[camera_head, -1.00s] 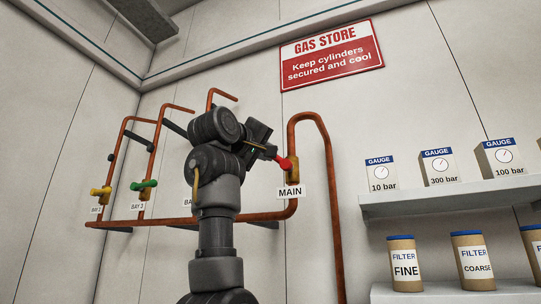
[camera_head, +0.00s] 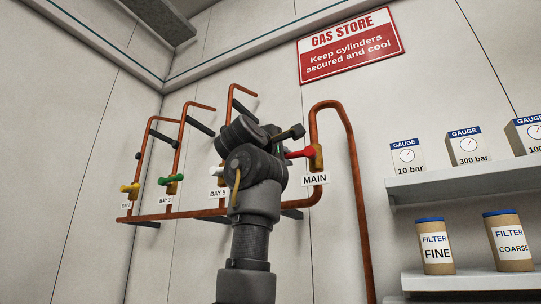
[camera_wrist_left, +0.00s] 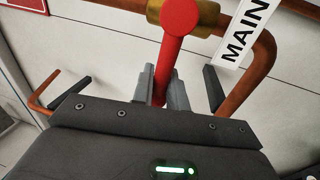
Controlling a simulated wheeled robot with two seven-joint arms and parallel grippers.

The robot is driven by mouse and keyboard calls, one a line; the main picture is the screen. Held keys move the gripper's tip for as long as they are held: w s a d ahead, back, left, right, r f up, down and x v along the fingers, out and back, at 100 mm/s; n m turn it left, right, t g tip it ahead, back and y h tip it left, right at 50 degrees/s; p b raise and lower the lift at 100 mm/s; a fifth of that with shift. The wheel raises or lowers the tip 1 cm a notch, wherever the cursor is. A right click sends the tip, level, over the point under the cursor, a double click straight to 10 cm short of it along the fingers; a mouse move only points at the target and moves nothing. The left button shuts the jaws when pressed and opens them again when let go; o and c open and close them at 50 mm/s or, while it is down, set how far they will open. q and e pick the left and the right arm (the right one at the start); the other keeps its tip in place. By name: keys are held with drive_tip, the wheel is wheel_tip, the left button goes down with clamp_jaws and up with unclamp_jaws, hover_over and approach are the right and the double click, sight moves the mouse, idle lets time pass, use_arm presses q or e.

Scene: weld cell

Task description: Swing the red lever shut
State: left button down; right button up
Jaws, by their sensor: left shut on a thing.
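The red lever (camera_head: 300,153) sits on the brass valve (camera_head: 317,157) of the copper pipe above the MAIN label (camera_head: 314,179). In the head view it points left from the valve, across the upright pipe. My left gripper (camera_head: 290,148) comes from the lower left and is shut on the lever's outer part. In the left wrist view the red lever (camera_wrist_left: 178,35) runs down between the two grey fingers (camera_wrist_left: 164,88), and its lower end is hidden behind the gripper body. My right gripper is in neither view.
Left of my arm are a white-handled valve (camera_head: 217,171), a green-handled valve (camera_head: 171,179) and a yellow-handled valve (camera_head: 130,188) on copper pipes. At right, a shelf (camera_head: 440,187) bears gauge boxes, with filter cans (camera_head: 436,250) below. A red GAS STORE sign (camera_head: 350,50) hangs above.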

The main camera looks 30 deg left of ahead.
use_arm(q)
drive_tip(key=shift+f, duration=0.2)
idle(0.3)
drive_tip(key=c, duration=1.4)
unclamp_jaws()
drive_tip(key=shift+c, duration=0.2)
drive_tip(key=shift+s, duration=0.1)
drive_tip(key=shift+s+f+b, duration=0.1)
drive_tip(key=shift+s+b, duration=0.15)
drive_tip(key=shift+b, duration=0.05)
drive_tip(key=s+f+b, duration=0.1)
drive_tip(key=s+b, duration=0.5)
drive_tip(key=s, duration=0.4)
drive_tip(key=shift+f, duration=0.4)
